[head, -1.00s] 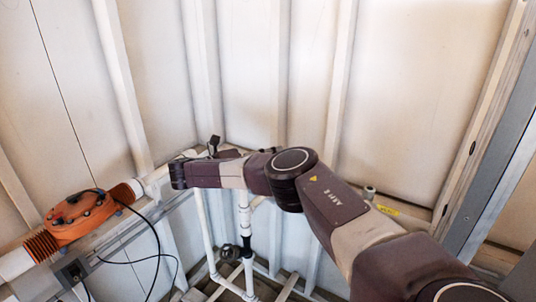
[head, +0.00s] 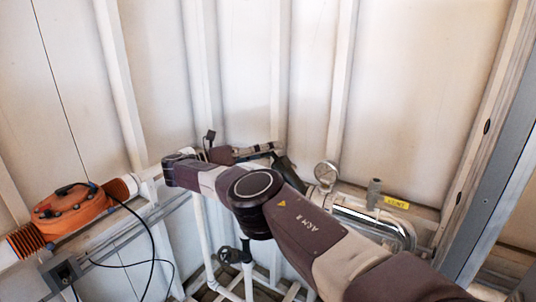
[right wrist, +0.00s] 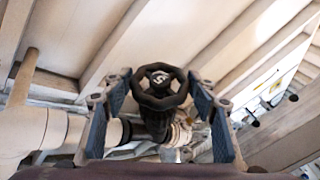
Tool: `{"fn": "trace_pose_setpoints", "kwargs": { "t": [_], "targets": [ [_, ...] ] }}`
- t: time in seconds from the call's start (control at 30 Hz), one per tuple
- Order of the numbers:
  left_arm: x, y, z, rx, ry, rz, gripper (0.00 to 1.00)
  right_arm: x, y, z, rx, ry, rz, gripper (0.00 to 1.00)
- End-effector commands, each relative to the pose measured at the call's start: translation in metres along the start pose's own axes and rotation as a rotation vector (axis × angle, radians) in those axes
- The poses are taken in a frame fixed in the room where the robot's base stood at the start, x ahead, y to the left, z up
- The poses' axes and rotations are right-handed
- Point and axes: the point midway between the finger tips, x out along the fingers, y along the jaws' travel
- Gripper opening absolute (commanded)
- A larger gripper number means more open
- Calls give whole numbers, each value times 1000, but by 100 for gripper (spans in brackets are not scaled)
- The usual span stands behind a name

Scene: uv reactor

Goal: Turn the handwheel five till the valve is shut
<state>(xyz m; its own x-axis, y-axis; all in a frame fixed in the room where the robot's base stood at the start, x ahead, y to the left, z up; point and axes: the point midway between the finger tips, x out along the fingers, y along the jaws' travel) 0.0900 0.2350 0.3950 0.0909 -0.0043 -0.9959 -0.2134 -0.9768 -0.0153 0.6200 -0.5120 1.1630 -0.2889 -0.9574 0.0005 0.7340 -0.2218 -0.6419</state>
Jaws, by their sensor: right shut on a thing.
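In the right wrist view, a dark handwheel (right wrist: 159,88) with a pale mark like a 5 or an S on its hub faces the camera. My right gripper (right wrist: 160,98) has one blue-padded finger on each side of this wheel and is shut on it. My left gripper is not in view.
An orange flanged housing (head: 72,212) with black cables is at the left. Another dark handwheel (head: 235,255) sits on lower white pipework. A round gauge (head: 326,173), a shiny curved pipe (head: 385,222) and a yellow label (head: 396,202) are right of my arm. Ribbed walls stand close behind.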

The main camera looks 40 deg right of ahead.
Motion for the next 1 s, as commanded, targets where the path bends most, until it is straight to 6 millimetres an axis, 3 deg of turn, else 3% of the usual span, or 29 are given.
{"fn": "trace_pose_setpoints", "kwargs": {
  "t": [0.33,0.37,0.4,0.77,1.0],
  "targets": [
    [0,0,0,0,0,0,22,1,0,1,0,-1,-2,29],
    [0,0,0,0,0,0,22,1,0,1,0,-1,-2,54],
    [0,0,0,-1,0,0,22,1,0,1,0,-1,-2,58],
    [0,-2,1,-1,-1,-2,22,0,-1,2,0,-1,0,59],
    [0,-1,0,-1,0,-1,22,-1,-8,12,5,-5,3,59]
  ]
}}
